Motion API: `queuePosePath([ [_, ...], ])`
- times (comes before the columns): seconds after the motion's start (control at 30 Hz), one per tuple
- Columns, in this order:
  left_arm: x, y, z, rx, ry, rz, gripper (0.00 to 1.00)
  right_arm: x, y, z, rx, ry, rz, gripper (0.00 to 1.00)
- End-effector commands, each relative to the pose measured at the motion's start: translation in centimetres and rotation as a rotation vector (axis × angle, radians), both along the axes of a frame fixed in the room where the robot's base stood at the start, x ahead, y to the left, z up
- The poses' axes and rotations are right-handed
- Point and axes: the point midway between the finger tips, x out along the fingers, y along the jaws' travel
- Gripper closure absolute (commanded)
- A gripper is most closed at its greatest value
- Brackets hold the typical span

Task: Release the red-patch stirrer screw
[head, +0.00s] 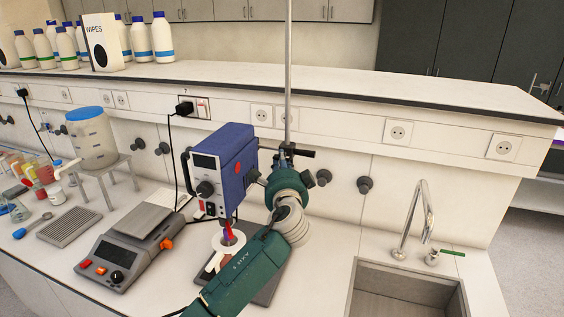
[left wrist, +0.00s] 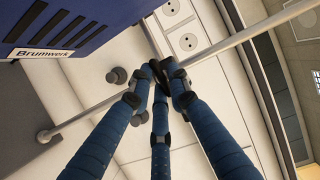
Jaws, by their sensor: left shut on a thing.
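The blue overhead stirrer (head: 222,168) with a red patch (head: 238,167) on its side hangs on an upright metal rod (head: 288,70). A dark clamp holds it to the rod. My left gripper (head: 284,163) is at this clamp, just right of the stirrer, its arm rising from below. In the left wrist view, my left gripper's three blue fingers (left wrist: 162,72) come together on the small dark screw beside the rod (left wrist: 245,35). The fingertips hide most of the screw. The stirrer's blue housing (left wrist: 90,20), lettered "Brumwerk", fills the upper left there. My right gripper is not in view.
A grey balance-like device (head: 118,262) with an orange knob stands left of the stirrer. A large clear tank (head: 92,145) on a stand is further left. A sink (head: 405,292) with a tap (head: 425,205) lies to the right. Bottles and a wipes box (head: 103,45) stand on the upper shelf.

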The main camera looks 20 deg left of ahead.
Motion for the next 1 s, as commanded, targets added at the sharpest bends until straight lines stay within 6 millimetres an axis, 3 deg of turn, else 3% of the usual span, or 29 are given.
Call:
queuePosePath([
  [0.27, 0.0, 0.0, 0.9, -0.152, -0.007, 0.0, 1.0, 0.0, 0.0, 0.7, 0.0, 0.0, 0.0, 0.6],
  [1.0, 0.1, 0.5, 1.4, -0.842, 0.011, 0.0, 1.0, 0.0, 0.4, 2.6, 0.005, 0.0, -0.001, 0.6],
])
